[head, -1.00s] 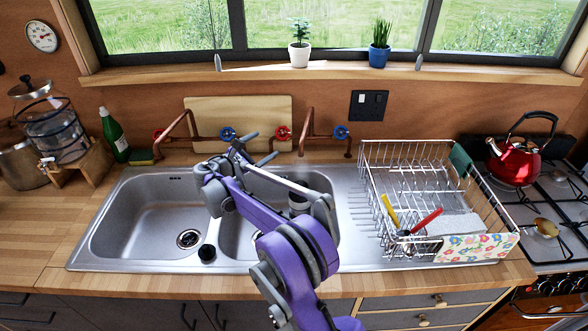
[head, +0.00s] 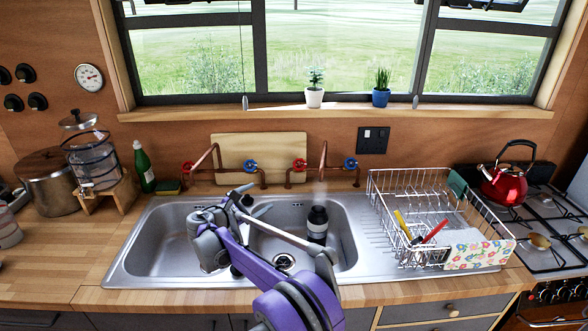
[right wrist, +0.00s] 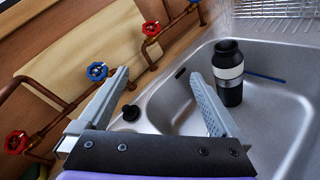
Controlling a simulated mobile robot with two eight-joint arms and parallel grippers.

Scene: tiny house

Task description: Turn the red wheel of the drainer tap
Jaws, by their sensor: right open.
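The drainer tap is the right-hand copper tap, beside the dish rack, with a red wheel (head: 300,165) on its left and a blue wheel (head: 351,163) on its right. Its red wheel also shows at the top of the right wrist view (right wrist: 151,29). My right gripper (head: 256,201) is open and empty over the sink, in front of and below the taps, left of that red wheel and apart from it. Its spread fingers (right wrist: 157,76) show nothing between them in the wrist view. My left gripper is not in view.
The left tap has a red wheel (head: 187,167) and a blue wheel (head: 250,166). A black bottle with a white band (head: 317,224) stands in the right basin. A cutting board (head: 262,150) leans behind the taps. The wire dish rack (head: 385,190) stands right.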

